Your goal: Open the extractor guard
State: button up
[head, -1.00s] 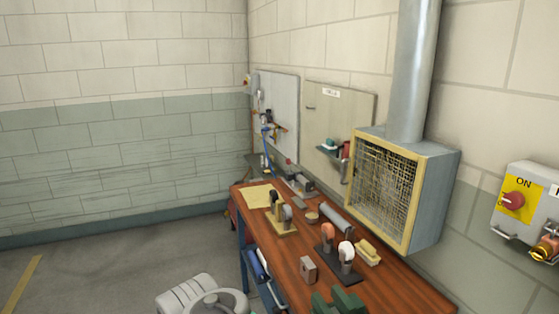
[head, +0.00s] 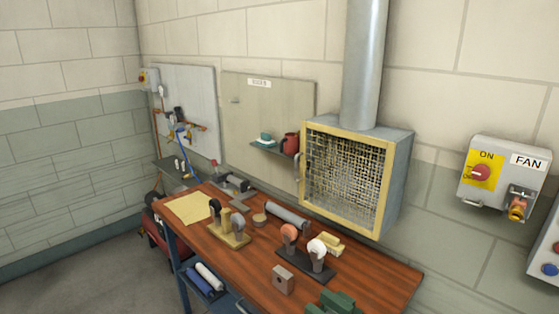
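The extractor is a grey metal box (head: 397,185) on the wall above the workbench, with a round duct (head: 364,65) rising from its top. Its guard (head: 343,178) is a wire mesh in a yellow frame, lying shut against the front of the box. A small handle (head: 299,168) shows at the guard's left edge. My gripper is not in view.
The wooden workbench (head: 375,283) below holds stamps on stands, a green vise (head: 335,303) and a paper sheet (head: 188,207). A fan switch box (head: 503,178) is on the wall at right. Clear floor (head: 85,275) shows at lower left.

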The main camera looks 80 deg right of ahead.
aim_at(390, 146)
jog(key=z, duration=0.6)
jog(key=i, duration=1)
jog(key=z, duration=0.65)
